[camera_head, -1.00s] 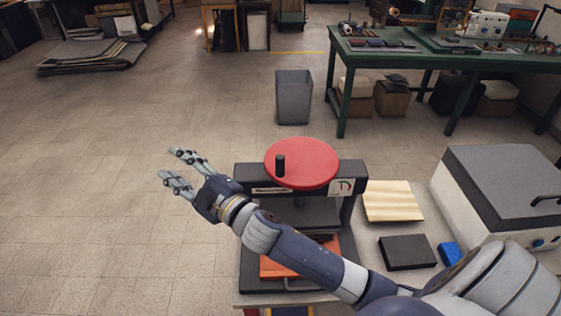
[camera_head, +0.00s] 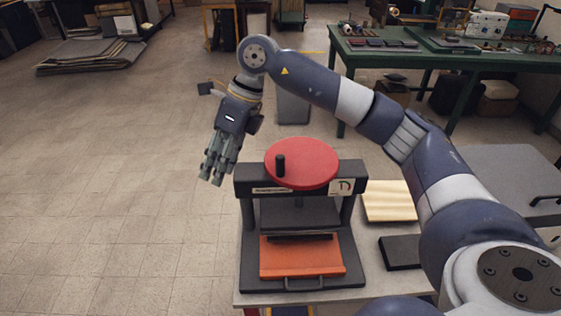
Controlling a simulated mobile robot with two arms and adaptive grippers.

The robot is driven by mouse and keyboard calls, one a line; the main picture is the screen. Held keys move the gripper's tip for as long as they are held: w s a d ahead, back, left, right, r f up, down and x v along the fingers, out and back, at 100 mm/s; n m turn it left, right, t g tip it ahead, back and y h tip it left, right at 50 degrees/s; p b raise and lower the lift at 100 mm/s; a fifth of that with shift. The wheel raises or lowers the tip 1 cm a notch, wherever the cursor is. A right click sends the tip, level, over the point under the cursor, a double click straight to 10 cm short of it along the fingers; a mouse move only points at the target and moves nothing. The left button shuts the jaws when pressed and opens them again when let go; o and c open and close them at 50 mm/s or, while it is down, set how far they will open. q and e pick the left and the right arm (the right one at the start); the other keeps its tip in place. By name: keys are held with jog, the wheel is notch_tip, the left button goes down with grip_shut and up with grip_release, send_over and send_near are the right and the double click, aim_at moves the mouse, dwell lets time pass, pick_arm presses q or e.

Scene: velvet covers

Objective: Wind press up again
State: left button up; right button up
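The press stands on a light bench at the lower middle. Its red handwheel (camera_head: 301,163) with an upright black knob (camera_head: 280,165) sits on top of the black crossbeam (camera_head: 347,170). Below it the dark pressing plate (camera_head: 300,213) hangs over an orange tray (camera_head: 302,260), with a visible gap at the front. My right gripper (camera_head: 211,180) points down in the air, left of the wheel and apart from the knob. Its fingers look spread and hold nothing, seen at an angle. My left gripper is not in view.
A yellowish striped board (camera_head: 389,200) and a black block (camera_head: 400,252) lie right of the press. A grey-lidded box (camera_head: 505,175) is partly behind my arm. A grey bin (camera_head: 293,107) and a green table (camera_head: 440,60) stand farther back.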

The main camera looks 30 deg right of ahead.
aim_at(281, 156)
jog(key=d+r+h, duration=0.1)
jog(key=d, duration=0.4)
jog(key=d+r+m+h, duration=0.1)
jog(key=d+r+h, duration=0.1)
jog(key=d, duration=0.2)
jog(key=s+d+r+h, duration=0.1)
jog(key=d+h, duration=0.1)
jog(key=d, duration=0.3)
jog(key=shift+s+d+r+m, duration=0.1)
jog(key=shift+d+r+m, duration=0.2)
jog(key=shift+d+m, duration=0.1)
jog(key=shift+f, duration=0.3)
notch_tip(281, 156, down, 10)
jog(key=shift+a+f+p, duration=0.1)
jog(key=shift+p, duration=0.8)
grip_shut()
